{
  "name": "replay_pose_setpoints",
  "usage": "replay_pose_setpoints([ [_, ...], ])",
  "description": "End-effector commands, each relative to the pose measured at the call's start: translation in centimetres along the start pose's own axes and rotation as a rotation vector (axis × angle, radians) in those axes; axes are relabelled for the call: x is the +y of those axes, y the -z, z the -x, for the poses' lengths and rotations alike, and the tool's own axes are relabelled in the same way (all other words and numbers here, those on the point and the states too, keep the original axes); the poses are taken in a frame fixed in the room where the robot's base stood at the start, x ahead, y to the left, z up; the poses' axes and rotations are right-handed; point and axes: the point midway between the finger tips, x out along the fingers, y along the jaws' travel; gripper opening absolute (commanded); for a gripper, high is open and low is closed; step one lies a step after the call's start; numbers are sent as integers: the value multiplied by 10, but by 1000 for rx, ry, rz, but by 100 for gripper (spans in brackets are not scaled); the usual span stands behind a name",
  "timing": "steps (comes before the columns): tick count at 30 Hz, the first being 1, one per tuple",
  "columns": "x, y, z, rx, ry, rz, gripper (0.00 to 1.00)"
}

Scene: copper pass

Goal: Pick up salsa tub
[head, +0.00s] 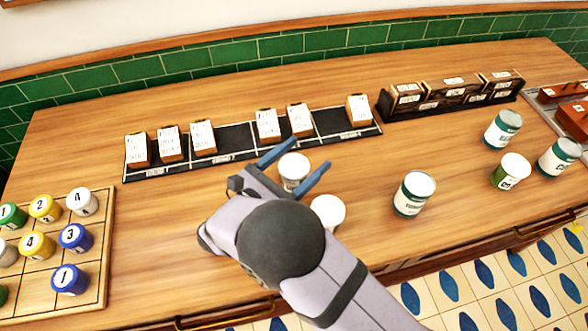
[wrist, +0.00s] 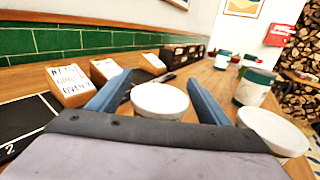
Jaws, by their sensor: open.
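My gripper (head: 312,152) is open, with its two blue fingers on either side of a white-lidded tub (head: 293,168). This tub also shows between the fingers in the wrist view (wrist: 159,101); it stands on the counter and I see no grip on it. A second white-lidded tub (head: 328,210) stands close by, partly hidden by my wrist in the head view; it shows at the right in the wrist view (wrist: 273,130). A tub with a green-banded label (head: 413,195) stands further right. I cannot read which tub is salsa.
A black rack (head: 235,142) with several small card-topped wooden blocks lies behind the gripper. A dark box row (head: 452,91) stands back right. More tubs (head: 503,129) stand at right. A wooden board (head: 98,225) with numbered pots is at left. The counter between board and gripper is clear.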

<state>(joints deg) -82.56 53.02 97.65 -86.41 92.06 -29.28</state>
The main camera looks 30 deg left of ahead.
Motion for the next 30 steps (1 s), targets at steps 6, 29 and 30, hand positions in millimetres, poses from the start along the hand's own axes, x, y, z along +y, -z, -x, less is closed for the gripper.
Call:
replay_pose_setpoints([
  [6,0,1,-10,1,0,0,71],
  [29,0,-7,-9,0,0,-3,22],
  [30,0,-11,-9,0,0,-3,22],
])
